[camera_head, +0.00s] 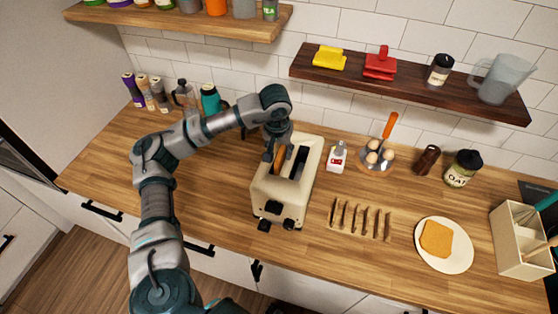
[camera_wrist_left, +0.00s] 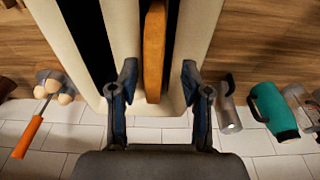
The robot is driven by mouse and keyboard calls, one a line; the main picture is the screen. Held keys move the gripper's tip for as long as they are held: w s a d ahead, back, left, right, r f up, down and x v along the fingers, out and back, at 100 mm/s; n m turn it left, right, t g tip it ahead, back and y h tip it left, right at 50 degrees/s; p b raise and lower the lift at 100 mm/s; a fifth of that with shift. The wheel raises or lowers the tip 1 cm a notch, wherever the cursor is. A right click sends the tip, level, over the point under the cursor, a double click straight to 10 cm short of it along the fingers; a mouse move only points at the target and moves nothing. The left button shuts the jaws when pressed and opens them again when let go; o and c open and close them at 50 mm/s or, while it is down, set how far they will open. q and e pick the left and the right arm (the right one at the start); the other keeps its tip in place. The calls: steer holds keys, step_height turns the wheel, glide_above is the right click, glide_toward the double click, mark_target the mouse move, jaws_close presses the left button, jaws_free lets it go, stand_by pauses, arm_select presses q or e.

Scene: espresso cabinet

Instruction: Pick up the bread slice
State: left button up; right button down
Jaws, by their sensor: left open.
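A browned bread slice (camera_head: 280,160) stands on edge in the left slot of the cream toaster (camera_head: 265,190). In the left wrist view the same slice (camera_wrist_left: 154,45) runs upward between the fingers. My left gripper (camera_head: 271,154) is over the toaster's left slot. In the left wrist view its open fingers (camera_wrist_left: 159,75) are on either side of the slice, with a gap to it on both sides. The toaster's other slot looks dark and empty. Another bread slice (camera_head: 436,239) lies flat on a white plate (camera_head: 462,262) at the right. My right gripper is not seen.
A small white bottle (camera_head: 337,157) and an egg holder (camera_head: 376,158) stand behind. Flasks (camera_head: 210,100) stand back left. A dark shelf (camera_head: 410,88) hangs above. The counter left of my arm is clear.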

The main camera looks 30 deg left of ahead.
arm_select(q)
steer(key=shift+d, duration=0.3)
steer(key=shift+c, duration=0.8)
steer(key=shift+d+r, duration=0.1)
steer(key=shift+d, duration=0.05)
jaws_close()
